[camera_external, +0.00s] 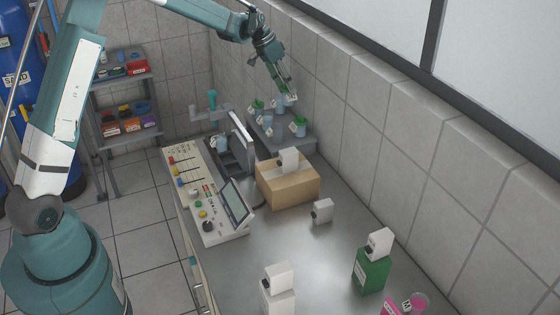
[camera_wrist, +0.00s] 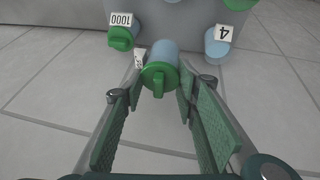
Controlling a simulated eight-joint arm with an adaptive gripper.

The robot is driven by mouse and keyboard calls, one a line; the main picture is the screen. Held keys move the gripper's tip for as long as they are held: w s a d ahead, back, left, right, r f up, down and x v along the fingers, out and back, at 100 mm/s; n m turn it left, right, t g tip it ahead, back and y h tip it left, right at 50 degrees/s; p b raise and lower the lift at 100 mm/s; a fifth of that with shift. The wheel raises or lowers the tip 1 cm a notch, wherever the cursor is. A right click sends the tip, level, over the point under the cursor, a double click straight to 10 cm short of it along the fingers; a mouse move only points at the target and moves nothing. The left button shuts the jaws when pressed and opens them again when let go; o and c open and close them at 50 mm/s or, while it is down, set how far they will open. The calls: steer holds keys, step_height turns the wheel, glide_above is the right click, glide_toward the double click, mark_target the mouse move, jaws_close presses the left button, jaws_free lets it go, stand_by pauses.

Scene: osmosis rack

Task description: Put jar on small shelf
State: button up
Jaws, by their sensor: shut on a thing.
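My gripper (camera_external: 286,93) is at the back, above the small grey shelf (camera_external: 284,146) by the wall. In the wrist view, my gripper (camera_wrist: 160,92) is shut on a light blue jar with a green lid (camera_wrist: 158,76), its lid facing the camera. A white label shows partly beside it. In the external view the held jar (camera_external: 279,104) is partly hidden by the fingers. Whether its base touches the shelf, I cannot tell. In the wrist view, the grey shelf surface (camera_wrist: 180,16) lies at the top.
Neighbouring jars are a green-lidded one labelled 1000 (camera_wrist: 121,38) and a blue one labelled 4 (camera_wrist: 217,43).

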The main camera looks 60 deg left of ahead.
mark_target(287, 98)
steer(key=shift+f, duration=2.8)
steer(key=shift+f, duration=1.85)
steer(key=shift+f, duration=0.1)
steer(key=o, duration=1.2)
steer(key=shift+o, duration=0.4)
steer(key=v, duration=1.2)
